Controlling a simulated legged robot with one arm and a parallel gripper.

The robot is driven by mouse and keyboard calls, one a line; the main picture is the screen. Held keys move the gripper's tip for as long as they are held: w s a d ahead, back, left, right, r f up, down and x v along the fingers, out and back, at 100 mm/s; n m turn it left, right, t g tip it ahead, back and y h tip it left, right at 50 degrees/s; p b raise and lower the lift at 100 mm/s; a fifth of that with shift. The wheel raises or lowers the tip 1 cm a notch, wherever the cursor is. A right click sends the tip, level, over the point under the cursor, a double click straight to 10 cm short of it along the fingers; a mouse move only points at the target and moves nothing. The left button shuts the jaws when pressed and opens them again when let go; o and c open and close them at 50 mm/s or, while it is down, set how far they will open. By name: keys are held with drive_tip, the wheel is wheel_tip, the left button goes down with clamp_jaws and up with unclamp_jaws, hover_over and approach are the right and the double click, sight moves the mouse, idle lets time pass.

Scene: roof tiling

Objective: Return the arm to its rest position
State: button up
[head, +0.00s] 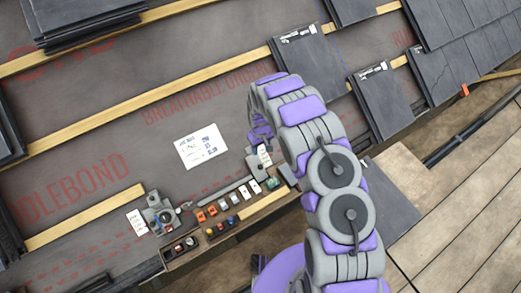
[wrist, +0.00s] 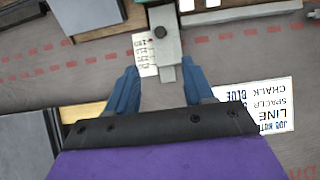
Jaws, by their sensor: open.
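My gripper (wrist: 159,67) is open, with its two blue fingers spread apart in the wrist view. A grey block-shaped tool (wrist: 166,45) with a dark round knob lies beyond and partly between the fingertips; I cannot tell whether they touch it. A white label (wrist: 145,52) is beside the tool. In the head view my grey and purple arm arches up from the bottom and bends down to the left. Its end is over the roof near a small grey tool (head: 257,166), and the fingers are mostly hidden there.
A white job note (head: 201,147) lies on the grey membrane left of my arm. A wooden tray (head: 180,262) with small coloured items is below. Wooden battens (head: 150,97) cross the roof. Dark slates (head: 307,60) lie upper right, and a plank deck (head: 470,215) is lower right.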

drive_tip(key=shift+r, duration=0.15)
idle(0.4)
drive_tip(key=s+d+r+m, duration=0.1)
drive_tip(key=s+d+r, duration=0.25)
drive_tip(key=r, duration=0.55)
drive_tip(key=s+d+r+m+h, duration=0.1)
drive_tip(key=s+d+r+m, duration=0.15)
drive_tip(key=d+r, duration=0.45)
drive_tip(key=s+d+r, duration=0.3)
drive_tip(key=s+r, duration=0.1)
drive_tip(key=r, duration=0.7)
drive_tip(key=s+d+r+m, duration=0.1)
drive_tip(key=s+r, duration=0.3)
drive_tip(key=s, duration=0.6)
drive_tip(key=s+d+r+m+g, duration=0.1)
drive_tip(key=s+r, duration=0.3)
drive_tip(key=s, duration=0.7)
drive_tip(key=s+d+r+m+y, duration=0.1)
drive_tip(key=s+r, duration=0.3)
drive_tip(key=s, duration=0.6)
drive_tip(key=shift+s+d+g, duration=0.2)
drive_tip(key=shift+s+g, duration=0.05)
drive_tip(key=shift+g, duration=0.15)
drive_tip(key=shift+r, duration=0.1)
drive_tip(key=shift+c, duration=0.7)
drive_tip(key=shift+a, duration=0.1)
drive_tip(key=shift+c, duration=0.2)
